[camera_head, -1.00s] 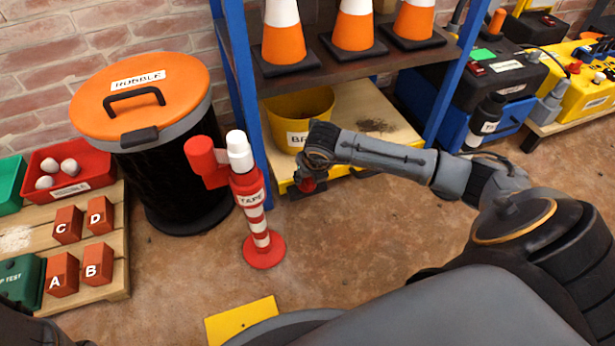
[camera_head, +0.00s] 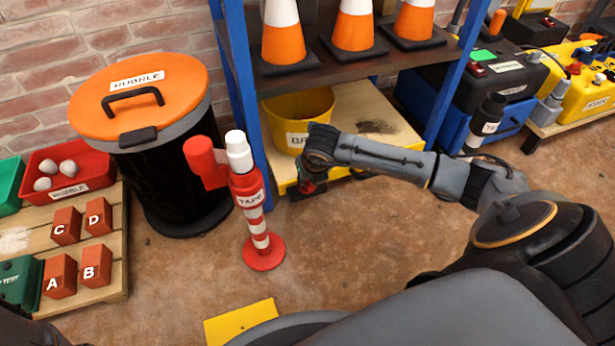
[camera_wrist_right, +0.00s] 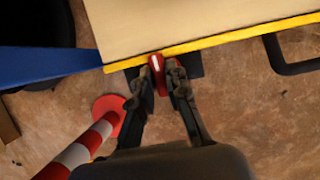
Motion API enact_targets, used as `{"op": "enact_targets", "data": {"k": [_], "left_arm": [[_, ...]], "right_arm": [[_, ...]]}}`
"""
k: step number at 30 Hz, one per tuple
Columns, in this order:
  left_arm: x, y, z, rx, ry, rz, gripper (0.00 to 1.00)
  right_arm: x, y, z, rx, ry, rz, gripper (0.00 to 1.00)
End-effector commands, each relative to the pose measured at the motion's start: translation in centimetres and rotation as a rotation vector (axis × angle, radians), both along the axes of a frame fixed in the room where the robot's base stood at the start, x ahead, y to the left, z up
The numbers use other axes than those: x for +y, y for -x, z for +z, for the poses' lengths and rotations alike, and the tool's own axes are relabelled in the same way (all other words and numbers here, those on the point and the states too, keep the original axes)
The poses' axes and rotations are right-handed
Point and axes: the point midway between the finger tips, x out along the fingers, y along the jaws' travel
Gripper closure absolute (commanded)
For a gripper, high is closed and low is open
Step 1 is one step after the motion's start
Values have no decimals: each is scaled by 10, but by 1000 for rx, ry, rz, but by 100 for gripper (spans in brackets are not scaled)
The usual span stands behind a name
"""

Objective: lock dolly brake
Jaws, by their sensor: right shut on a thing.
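The dolly (camera_head: 385,125) has a pale wooden deck with a yellow edge and stands under the brown shelf. It also shows in the right wrist view (camera_wrist_right: 190,22). A red brake lever (camera_wrist_right: 156,66) with a white mark sits at the dolly's yellow edge. My right gripper (camera_wrist_right: 160,85) has its fingers on both sides of the red lever and is shut on it. In the head view the right gripper (camera_head: 308,182) is at the dolly's front corner, and its fingers are partly hidden by the wrist. My left gripper is not in view.
A yellow bucket (camera_head: 297,118) stands on the dolly. A red-and-white tape post (camera_head: 258,225) stands left of my right gripper, near a blue shelf upright (camera_head: 240,95). A rubble bin (camera_head: 180,175) is further left. Floor in front of the dolly is clear.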

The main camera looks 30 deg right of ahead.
Motion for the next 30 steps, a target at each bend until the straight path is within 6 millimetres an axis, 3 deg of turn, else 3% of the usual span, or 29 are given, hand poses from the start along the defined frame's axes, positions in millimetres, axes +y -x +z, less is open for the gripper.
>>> {"op": "enact_targets", "data": {"k": [8,30], "left_arm": [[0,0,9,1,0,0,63],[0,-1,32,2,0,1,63]], "right_arm": [[-2,0,1,1,1,137,100],[-6,-1,0,0,0,814,100]]}}
